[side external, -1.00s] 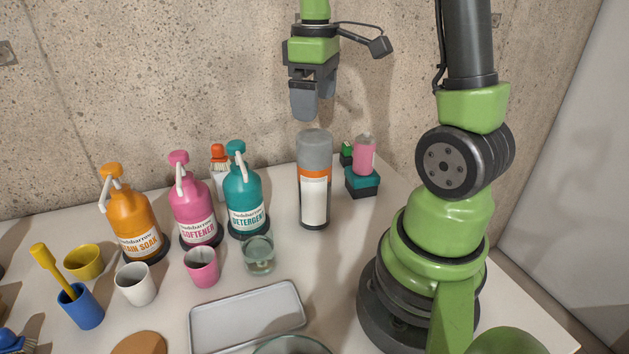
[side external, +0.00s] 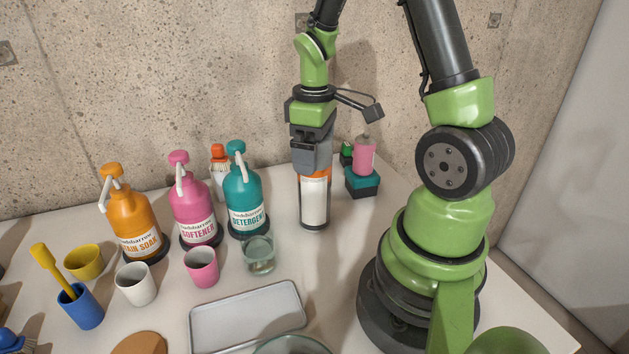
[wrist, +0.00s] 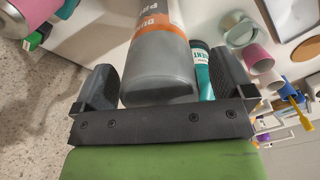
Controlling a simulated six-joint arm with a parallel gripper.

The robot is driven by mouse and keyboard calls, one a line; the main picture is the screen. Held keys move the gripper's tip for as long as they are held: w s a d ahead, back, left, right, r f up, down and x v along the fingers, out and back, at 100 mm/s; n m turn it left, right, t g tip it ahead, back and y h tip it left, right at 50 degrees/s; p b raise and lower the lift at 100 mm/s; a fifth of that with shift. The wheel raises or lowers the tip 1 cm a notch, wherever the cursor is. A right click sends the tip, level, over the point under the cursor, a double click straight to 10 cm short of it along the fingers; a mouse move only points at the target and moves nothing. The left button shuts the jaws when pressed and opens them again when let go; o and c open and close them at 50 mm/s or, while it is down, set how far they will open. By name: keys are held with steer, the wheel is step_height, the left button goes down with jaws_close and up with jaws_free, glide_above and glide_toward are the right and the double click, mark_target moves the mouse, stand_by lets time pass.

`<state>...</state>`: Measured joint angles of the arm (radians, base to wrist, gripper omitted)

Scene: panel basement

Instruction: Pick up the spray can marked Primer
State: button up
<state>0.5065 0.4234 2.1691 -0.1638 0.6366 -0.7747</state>
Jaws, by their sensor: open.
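The spray can (side external: 314,203) is grey with an orange band and a white label, and stands upright on the table. Its label text is partly visible in the wrist view (wrist: 160,75) but not fully readable. My gripper (side external: 311,168) is pointed down over the can, its fingers at the can's upper part and hiding its grey top in the side view. In the wrist view my gripper (wrist: 166,88) is open, with one finger on each side of the can and a visible gap on the left.
A teal detergent bottle (side external: 243,198) stands left of the can, with a pink softener bottle (side external: 193,208) and an orange bottle (side external: 130,222) further left. A pink can (side external: 363,157) sits on a teal block (side external: 362,183) at right. A glass (side external: 259,255) and grey tray (side external: 247,318) are in front.

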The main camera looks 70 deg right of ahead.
steer(key=c, duration=1.6)
steer(key=shift+r, duration=0.1)
